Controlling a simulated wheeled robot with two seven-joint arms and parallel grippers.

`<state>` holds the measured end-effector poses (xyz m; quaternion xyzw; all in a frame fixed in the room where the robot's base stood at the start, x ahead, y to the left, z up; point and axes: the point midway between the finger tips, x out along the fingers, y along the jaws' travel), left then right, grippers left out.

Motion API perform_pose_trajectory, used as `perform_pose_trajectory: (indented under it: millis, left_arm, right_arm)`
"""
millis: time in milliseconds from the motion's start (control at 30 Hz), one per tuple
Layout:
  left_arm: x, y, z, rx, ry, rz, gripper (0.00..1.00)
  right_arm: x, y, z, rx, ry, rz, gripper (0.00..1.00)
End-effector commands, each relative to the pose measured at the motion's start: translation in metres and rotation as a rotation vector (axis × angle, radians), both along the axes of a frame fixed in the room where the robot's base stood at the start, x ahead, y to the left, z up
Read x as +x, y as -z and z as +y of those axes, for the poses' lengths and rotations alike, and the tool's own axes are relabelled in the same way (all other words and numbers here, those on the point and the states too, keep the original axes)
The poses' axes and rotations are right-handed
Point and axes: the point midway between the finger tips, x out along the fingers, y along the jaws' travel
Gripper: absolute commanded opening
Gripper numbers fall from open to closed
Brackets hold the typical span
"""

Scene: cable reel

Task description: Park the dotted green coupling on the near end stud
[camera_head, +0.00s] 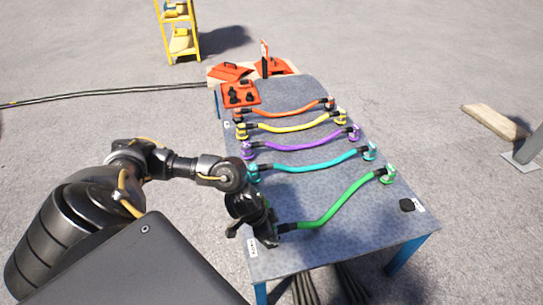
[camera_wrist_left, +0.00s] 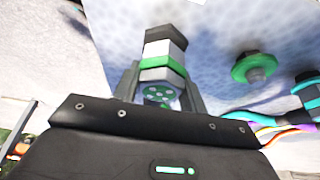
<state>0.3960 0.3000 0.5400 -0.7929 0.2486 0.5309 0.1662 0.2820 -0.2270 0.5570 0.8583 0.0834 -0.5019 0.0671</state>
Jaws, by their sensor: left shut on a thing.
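My left gripper (camera_head: 266,236) is shut on the green coupling at the left end of the green hose (camera_head: 335,204). In the left wrist view the coupling (camera_wrist_left: 163,62) sits between the fingers, a grey and white body with a green band and a green dotted face. A green-ringed round fitting (camera_wrist_left: 254,68) on the table shows apart from the held coupling, with nothing on it. The hose's other end is on a green fitting (camera_head: 388,176) at the right edge. A black stud (camera_head: 407,205) beside a white label stands at the near right corner. My right gripper is out of view.
Cyan (camera_head: 312,165), purple (camera_head: 300,143), yellow (camera_head: 295,126) and orange (camera_head: 287,111) hoses cross the table beyond the green one. A red block with black knobs (camera_head: 241,95) is at the far left. The table's near part (camera_head: 330,245) is clear.

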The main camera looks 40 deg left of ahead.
Motion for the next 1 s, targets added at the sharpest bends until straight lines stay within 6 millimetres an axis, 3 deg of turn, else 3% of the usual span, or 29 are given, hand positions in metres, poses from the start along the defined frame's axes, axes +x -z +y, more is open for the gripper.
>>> perform_pose_trajectory:
  millis: [500,533,700,1000]
  left_arm:
    - [0.0006,0.009,-0.0002,-0.001,0.0,-0.001,0.14]
    - [0.0007,0.0081,0.0,0.0,0.0,-0.002,0.46]
    - [0.0005,0.0081,0.0,-0.001,0.0,-0.001,0.67]
    - [-0.0002,0.0088,0.0002,0.001,0.0,0.001,0.67]
  right_arm:
    - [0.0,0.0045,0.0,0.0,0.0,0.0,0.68]
    - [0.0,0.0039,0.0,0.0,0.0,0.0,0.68]
    - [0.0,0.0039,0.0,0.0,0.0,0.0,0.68]
    - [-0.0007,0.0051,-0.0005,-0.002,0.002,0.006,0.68]
